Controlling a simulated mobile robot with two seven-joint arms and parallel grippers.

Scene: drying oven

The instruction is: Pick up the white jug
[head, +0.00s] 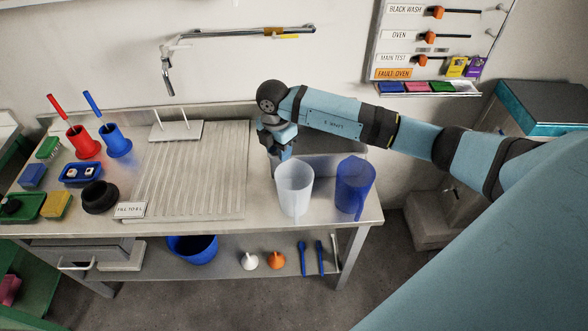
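The white jug (294,190) stands upright on the right part of the metal bench, beside a blue jug (354,187) to its right. My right gripper (281,155) points down just behind the white jug's rim, at its upper left. The jug hides part of the fingertips, so I cannot tell whether they are open or touching it. My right arm comes in from the right, above both jugs. My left gripper is not in view.
A ribbed draining board (195,170) lies left of the jugs, with a small sign (130,210) at its front. A tap (168,75) hangs above. Red (83,142) and blue (116,141) holders with brushes stand at the left. The bench's front edge is close to the jugs.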

